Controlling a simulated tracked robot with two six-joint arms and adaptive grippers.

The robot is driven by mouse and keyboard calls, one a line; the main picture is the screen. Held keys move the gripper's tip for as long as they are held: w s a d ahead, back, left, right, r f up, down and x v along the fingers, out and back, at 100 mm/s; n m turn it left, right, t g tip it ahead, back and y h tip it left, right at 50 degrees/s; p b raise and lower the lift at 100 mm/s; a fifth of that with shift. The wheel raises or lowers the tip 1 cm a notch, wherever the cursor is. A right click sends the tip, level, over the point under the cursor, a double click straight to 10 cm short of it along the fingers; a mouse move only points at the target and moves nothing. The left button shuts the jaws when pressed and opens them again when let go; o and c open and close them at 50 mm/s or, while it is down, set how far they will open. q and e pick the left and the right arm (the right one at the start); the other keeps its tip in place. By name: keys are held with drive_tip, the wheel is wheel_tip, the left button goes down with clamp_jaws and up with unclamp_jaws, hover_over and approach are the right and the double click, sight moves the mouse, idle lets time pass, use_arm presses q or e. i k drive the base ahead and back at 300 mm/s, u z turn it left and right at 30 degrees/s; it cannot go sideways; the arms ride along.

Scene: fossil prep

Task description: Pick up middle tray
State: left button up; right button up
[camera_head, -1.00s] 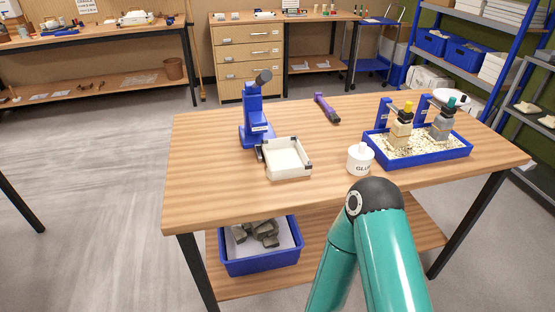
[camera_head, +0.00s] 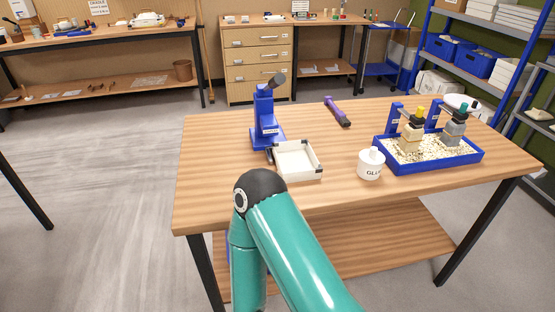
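A white, shallow, open tray (camera_head: 299,176) with dark pieces at its corners sits on the wooden table, right in front of the blue stand. It looks empty. Neither of my grippers shows in this view.
A blue stand (camera_head: 265,118) stands behind the white tray. A glue pot (camera_head: 371,165) is between the trays, and a purple-handled tool (camera_head: 337,112) lies behind. The table's front left (camera_head: 205,195) is clear. My arm nearly hides the blue bin on the lower shelf.

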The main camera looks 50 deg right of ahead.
sight(296, 161)
drive_tip(key=z, duration=0.15)
drive_tip(key=k, duration=1.2)
drive_tip(key=z, duration=0.75)
drive_tip(key=i, duration=1)
drive_tip(key=u, duration=0.05)
